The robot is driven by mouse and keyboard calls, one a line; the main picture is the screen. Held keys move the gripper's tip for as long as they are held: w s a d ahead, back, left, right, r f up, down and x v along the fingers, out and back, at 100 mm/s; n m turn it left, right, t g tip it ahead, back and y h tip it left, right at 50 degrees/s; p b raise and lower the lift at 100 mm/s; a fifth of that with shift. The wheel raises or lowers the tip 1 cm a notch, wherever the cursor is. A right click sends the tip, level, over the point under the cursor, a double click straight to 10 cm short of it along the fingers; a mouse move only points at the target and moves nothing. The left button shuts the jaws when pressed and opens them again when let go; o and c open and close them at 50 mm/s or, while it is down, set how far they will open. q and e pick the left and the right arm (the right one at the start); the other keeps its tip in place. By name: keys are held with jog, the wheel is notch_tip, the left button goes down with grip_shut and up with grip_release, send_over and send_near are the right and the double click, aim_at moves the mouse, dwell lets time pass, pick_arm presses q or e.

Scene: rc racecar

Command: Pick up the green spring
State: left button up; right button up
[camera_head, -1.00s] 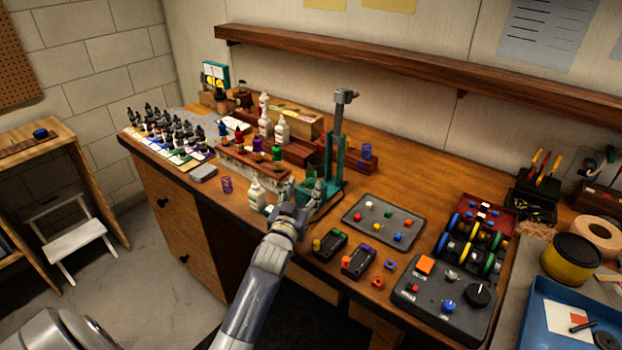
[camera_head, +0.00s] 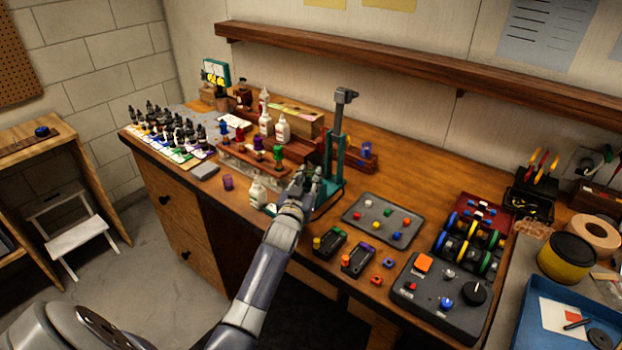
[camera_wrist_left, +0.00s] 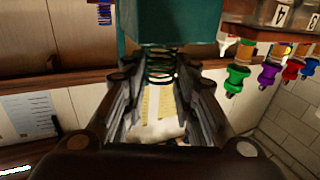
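The green spring (camera_wrist_left: 160,66) shows in the left wrist view as dark green coils, up against a teal block (camera_wrist_left: 170,20). In that view it sits between the two fingers of my left gripper (camera_wrist_left: 160,78), with a gap seeming to remain on each side. The gripper looks open around it. In the head view my left gripper (camera_head: 306,181) is at the front of the teal press (camera_head: 337,160), and I cannot make out the spring there. My right gripper is not in view.
A blue spring (camera_head: 367,150) is behind the press. A rack (camera_head: 240,165) with coloured parts is left, a grey parts tray (camera_head: 383,222) right.

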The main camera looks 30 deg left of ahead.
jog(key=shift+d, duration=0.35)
pick_arm(q)
jog(key=shift+r, duration=0.5)
notch_tip(320, 180, up, 2)
jog(key=shift+r+b, duration=0.2)
jog(key=shift+b, duration=0.3)
jog(key=s+a+r+b+v, duration=0.1)
jog(key=a+b+v, duration=0.1)
jog(key=v, duration=1.3)
jog(key=s+d+m+h, duration=0.2)
jog(key=s+d+h, duration=0.15)
jog(key=d, duration=0.65)
jog(key=s+d+m+h, duration=0.2)
jog(key=s+d, duration=0.2)
jog(key=d, duration=0.7)
jog(key=w+a+n+y, duration=0.1)
jog(key=w+a, duration=0.1)
jog(key=a, duration=0.5)
jog(key=w+a+n+y, duration=0.1)
jog(key=w+a+y, duration=0.1)
jog(key=a, duration=0.4)
jog(key=w+a+n+y, duration=0.2)
jog(key=w+a, duration=0.1)
jog(key=a, duration=0.4)
jog(key=shift+a+r+y+b, duration=0.25)
jog(key=shift+a+r+b, duration=0.05)
jog(key=shift+a+r, duration=0.05)
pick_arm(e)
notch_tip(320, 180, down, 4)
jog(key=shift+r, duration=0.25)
